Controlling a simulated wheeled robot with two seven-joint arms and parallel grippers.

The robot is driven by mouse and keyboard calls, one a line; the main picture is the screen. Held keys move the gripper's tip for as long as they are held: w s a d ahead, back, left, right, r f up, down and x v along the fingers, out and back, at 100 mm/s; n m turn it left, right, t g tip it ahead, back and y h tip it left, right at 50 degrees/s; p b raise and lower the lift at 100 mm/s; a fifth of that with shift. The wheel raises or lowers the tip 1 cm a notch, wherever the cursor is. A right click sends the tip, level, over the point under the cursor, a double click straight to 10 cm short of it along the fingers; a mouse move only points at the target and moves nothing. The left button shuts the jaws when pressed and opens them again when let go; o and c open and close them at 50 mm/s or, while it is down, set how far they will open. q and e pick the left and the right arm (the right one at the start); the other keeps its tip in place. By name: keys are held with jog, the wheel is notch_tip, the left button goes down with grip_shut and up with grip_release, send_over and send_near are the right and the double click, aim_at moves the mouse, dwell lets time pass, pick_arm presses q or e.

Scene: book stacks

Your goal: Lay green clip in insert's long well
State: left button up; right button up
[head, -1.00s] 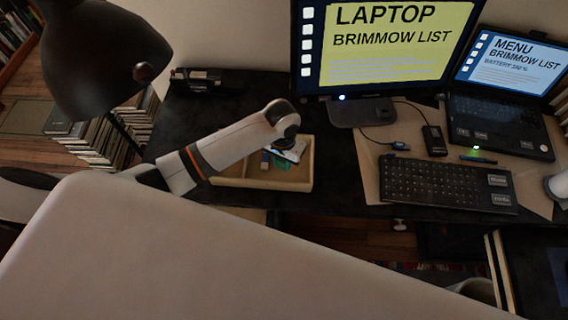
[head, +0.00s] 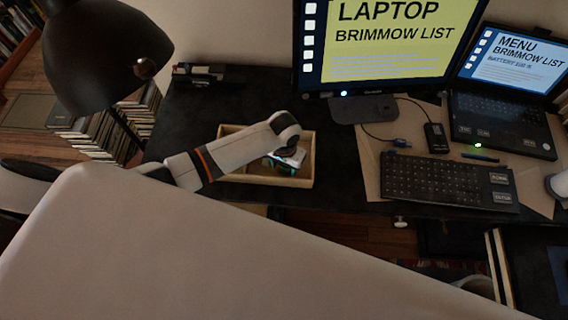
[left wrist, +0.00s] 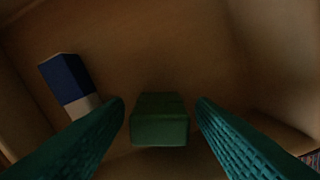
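The green clip (left wrist: 160,120) shows in the left wrist view as a small green block, lying between my left gripper's two teal fingers (left wrist: 160,112). The fingers are apart, with a gap on each side of the clip, so the gripper is open. In the head view my left gripper (head: 286,163) points down into the wooden insert (head: 265,182), over its right half. The gripper hides the clip there, and I cannot make out which well it lies in. My right gripper is in neither view.
A blue and white block (left wrist: 70,82) lies left of the clip inside the insert. A black lamp (head: 100,55) stands at the left. The keyboard (head: 440,182), monitor stand (head: 362,110) and laptop (head: 500,125) are to the right. Dark desk beside the insert is clear.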

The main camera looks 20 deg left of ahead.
pick_arm(q)
jog(key=shift+r, duration=0.1)
notch_tip(320, 180, up, 12)
dwell(0.6)
dwell(0.4)
